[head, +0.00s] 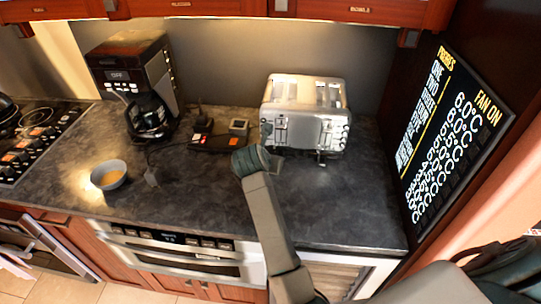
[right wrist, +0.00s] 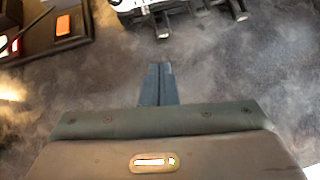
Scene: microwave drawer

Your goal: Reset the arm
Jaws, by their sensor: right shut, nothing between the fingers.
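My right arm (head: 265,210) reaches up from the lower right of the head view over the dark counter. My right gripper (head: 262,158) is over the counter in front of the silver toaster, partly overlapping its lower left in the picture. In the right wrist view, the right gripper's fingers (right wrist: 158,70) are together with nothing between them. The counter surface shows below them. My left gripper is not in view.
The toaster (head: 305,110) stands at the back of the counter (head: 345,205). A coffee maker (head: 135,80), a bowl (head: 108,175) and small devices (head: 215,138) are to the left. The microwave drawer (head: 180,255) below the counter is shut. A menu board (head: 445,145) is on the right.

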